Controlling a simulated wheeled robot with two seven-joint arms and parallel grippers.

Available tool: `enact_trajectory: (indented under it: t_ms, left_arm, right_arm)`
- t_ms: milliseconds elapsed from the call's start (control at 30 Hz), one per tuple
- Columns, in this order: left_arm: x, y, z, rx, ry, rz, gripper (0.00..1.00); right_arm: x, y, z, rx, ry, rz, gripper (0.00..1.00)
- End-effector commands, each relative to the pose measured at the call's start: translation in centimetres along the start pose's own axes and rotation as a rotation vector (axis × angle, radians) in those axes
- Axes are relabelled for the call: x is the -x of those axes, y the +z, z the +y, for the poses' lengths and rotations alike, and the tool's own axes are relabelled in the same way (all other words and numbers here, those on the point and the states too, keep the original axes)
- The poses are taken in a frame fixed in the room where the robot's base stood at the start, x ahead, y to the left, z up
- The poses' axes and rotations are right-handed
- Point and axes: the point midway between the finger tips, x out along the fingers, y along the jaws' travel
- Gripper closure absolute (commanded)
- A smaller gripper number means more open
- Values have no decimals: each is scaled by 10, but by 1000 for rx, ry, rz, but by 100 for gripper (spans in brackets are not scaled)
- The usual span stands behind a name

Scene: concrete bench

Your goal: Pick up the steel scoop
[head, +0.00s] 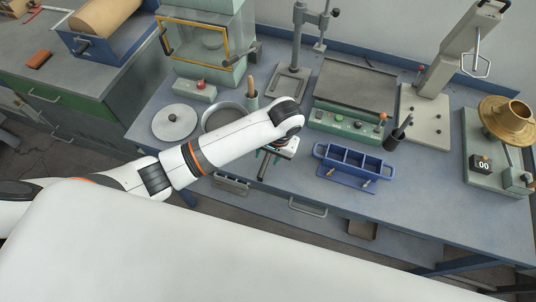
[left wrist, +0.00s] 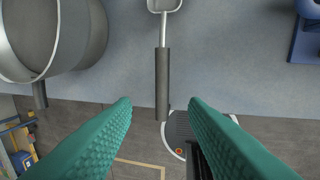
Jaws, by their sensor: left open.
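The steel scoop shows in the left wrist view, with its dark handle (left wrist: 162,80) pointing down the picture and its steel neck and bowl (left wrist: 165,5) at the top, the bowl partly cut off. The handle's end reaches past the bench's front edge. My left gripper (left wrist: 164,102) is open, its teal fingers on either side of the handle's end line, with nothing held. In the head view my left gripper (head: 280,152) is largely hidden under my wrist; the dark handle (head: 263,167) shows beside it, and the scoop's bowl is hidden. My right gripper is in neither view.
A grey pan (head: 221,112) stands left of the scoop, also in the left wrist view (left wrist: 45,75). A blue three-part mould (head: 352,165) stands to the right.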

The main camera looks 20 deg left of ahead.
Motion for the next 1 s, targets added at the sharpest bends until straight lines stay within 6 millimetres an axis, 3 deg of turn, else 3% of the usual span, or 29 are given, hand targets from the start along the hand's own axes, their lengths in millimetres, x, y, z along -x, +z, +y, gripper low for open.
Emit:
enact_trajectory:
  t_ms: [267, 600, 867, 1000]
  left_arm:
    - [-24, 1, 0, -1, 0, 1, 60]
    - [-68, 4, -2, -1, 0, 1, 60]
    - [-72, 4, -2, -2, -2, -1, 60]
    - [-71, 4, -2, -2, -2, -1, 81]
  right_arm:
    - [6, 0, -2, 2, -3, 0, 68]
    - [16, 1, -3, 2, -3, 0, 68]
    - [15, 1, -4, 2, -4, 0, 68]
    - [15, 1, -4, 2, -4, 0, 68]
